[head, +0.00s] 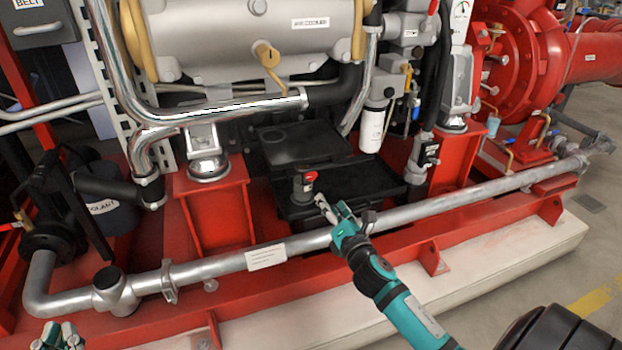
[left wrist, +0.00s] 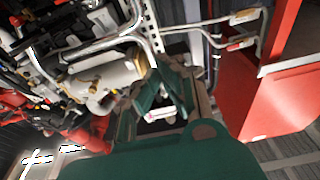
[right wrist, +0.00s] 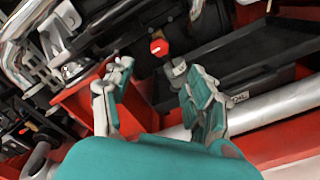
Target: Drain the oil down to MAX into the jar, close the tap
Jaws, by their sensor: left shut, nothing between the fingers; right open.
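A tap with a red knob (head: 310,177) on a short grey body (head: 303,190) stands at the dark oil tray (head: 388,188) under the engine. My right gripper (head: 335,212) is open and empty just in front of it, above the long grey pipe. In the right wrist view, the red knob (right wrist: 158,47) shows beyond and between the open fingers (right wrist: 155,95), apart from them. My left gripper (head: 62,338) is at the bottom left corner, shut and empty, away from the tap; its fingers also show in the left wrist view (left wrist: 163,98). I cannot make out a jar or oil level.
The long grey pipe (head: 400,214) runs across the front of the red base frame (head: 225,215). A black coolant container (head: 103,200) stands at left. Red pump housing (head: 520,60) fills the upper right.

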